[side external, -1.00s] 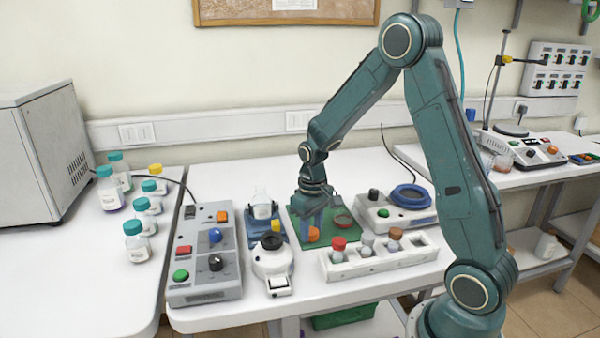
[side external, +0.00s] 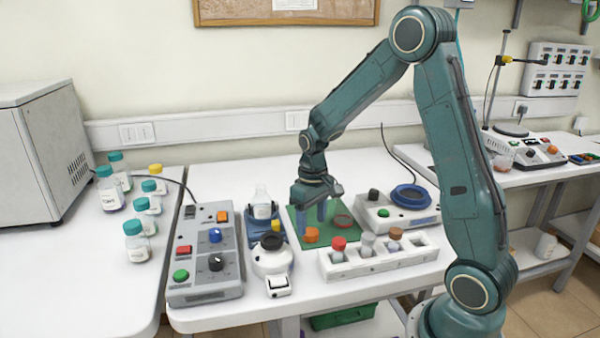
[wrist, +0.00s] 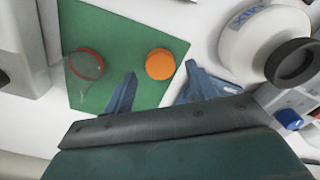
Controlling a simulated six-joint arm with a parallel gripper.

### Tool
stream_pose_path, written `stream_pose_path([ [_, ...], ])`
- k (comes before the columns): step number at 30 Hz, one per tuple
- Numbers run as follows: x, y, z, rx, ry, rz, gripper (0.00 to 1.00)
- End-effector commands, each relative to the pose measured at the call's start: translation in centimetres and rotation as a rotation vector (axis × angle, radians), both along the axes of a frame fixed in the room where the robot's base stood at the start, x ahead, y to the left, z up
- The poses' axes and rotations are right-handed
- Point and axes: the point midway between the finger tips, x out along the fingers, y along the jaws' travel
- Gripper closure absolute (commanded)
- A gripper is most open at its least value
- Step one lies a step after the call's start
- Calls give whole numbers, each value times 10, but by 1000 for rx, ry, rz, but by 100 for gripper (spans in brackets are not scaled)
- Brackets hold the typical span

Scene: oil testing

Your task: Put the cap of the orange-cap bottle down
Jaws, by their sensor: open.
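The orange cap (side external: 311,235) lies on the green mat (side external: 345,236). In the wrist view the cap (wrist: 160,64) rests near the right edge of the mat (wrist: 125,35). My gripper (side external: 322,212) is open and empty above the mat, just behind the cap. In the wrist view its two blue fingers (wrist: 160,88) stand apart, with the cap beyond the gap between them. An uncapped clear bottle (side external: 262,203) stands on the blue device at left; I cannot tell whether it is the orange-cap bottle.
A red-rimmed dish (side external: 343,221) lies on the mat. A white device with a black ring (side external: 272,255) stands left of the mat, beside a control box (side external: 205,280).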

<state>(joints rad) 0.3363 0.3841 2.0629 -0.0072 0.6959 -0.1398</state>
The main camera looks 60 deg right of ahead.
Motion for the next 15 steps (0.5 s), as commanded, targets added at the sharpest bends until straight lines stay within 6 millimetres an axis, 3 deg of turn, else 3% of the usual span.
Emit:
stream_pose_path([
  [15, 1, -1, 80, -1, -3, -1, 43],
])
